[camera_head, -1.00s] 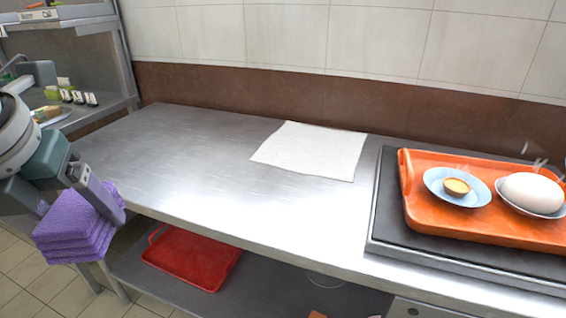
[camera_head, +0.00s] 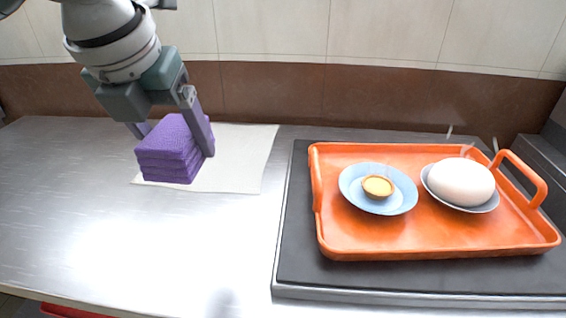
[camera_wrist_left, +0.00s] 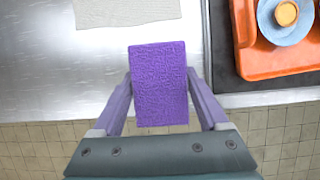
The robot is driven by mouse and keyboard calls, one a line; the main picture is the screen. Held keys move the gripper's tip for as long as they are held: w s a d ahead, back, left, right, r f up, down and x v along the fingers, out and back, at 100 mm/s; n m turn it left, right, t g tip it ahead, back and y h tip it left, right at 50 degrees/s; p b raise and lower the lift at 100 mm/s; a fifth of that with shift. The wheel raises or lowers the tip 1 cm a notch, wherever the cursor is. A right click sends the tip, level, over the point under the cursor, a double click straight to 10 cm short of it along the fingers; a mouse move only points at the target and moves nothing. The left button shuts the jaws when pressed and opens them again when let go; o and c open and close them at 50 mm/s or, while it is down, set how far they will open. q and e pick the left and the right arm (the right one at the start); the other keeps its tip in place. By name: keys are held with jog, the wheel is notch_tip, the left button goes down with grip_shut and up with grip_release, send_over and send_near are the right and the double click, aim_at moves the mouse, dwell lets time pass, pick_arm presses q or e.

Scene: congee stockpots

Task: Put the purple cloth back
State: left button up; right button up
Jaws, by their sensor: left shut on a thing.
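The purple cloth (camera_head: 170,150) is a folded, stacked block held in my left gripper (camera_head: 178,145). The fingers are shut on its two sides. In the head view it appears in front of the left part of a white cloth sheet (camera_head: 245,150) lying flat on the steel counter. In the left wrist view the purple cloth (camera_wrist_left: 160,85) sits between the two fingers (camera_wrist_left: 162,92), over the counter's front edge, and the white sheet (camera_wrist_left: 125,8) is beyond it, apart from it. The underside of the purple cloth is hidden. My right gripper is not in view.
An orange tray (camera_head: 340,240) on a dark slab (camera_head: 300,270) stands at the right, holding a blue plate (camera_head: 352,188) with a small tart and a bowl (camera_head: 478,208) with a white, egg-shaped thing. A tiled wall (camera_head: 400,35) closes off the back.

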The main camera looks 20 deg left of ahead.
pick_arm(q)
jog(key=b, duration=0.3)
send_over(208, 244)
jog(key=s, duration=0.2)
jog(key=f, duration=1.3)
jog(key=shift+w+d+f, duration=0.2)
jog(key=shift+f, duration=0.05)
jog(key=shift+f+b, duration=0.55)
jog(key=shift+f, duration=1.85)
jog(key=shift+f, duration=0.1)
jog(key=o, duration=1.2)
